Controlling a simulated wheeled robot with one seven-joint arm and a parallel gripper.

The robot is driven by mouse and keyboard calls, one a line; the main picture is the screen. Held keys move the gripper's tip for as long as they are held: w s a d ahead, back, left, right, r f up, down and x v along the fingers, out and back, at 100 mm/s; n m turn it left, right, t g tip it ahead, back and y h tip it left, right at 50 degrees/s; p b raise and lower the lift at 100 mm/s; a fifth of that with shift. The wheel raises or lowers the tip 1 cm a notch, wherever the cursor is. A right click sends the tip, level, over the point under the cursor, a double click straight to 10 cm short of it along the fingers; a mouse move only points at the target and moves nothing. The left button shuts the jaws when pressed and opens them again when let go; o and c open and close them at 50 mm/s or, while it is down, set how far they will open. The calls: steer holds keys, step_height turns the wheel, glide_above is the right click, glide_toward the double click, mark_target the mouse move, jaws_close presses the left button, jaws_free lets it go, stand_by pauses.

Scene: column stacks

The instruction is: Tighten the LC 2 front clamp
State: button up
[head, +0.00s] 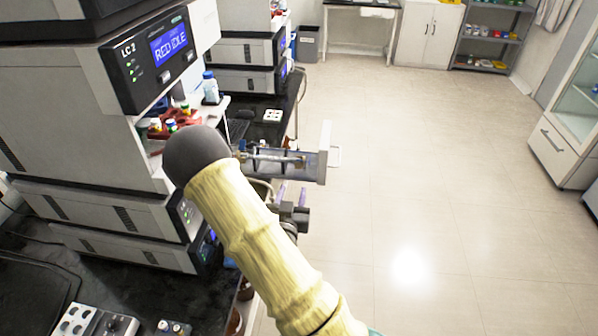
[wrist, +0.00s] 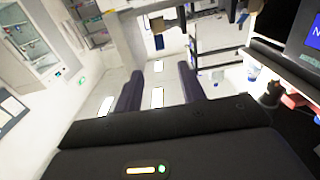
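The LC 2 stack (head: 95,130) stands at the left in the head view, its blue display (head: 168,41) reading "RED IDLE". A grey open compartment (head: 318,165) sticks out from its right side, with a slim metal column (head: 270,156) lying across it. The front clamp is too small to tell apart there; my arm in its yellow sleeve hides part of this area.
More instruments (head: 240,50) stand behind on the black bench. A glass cabinet (head: 575,110) is at the right. The pale floor (head: 430,170) is clear between.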

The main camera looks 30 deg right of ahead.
mark_target(299, 165)
steer(key=p+x, duration=0.2)
steer(key=x, duration=1)
steer(key=shift+w+d+p, duration=0.1)
steer(key=shift+d+p, duration=0.05)
steer(key=shift+p, duration=0.2)
jaws_close()
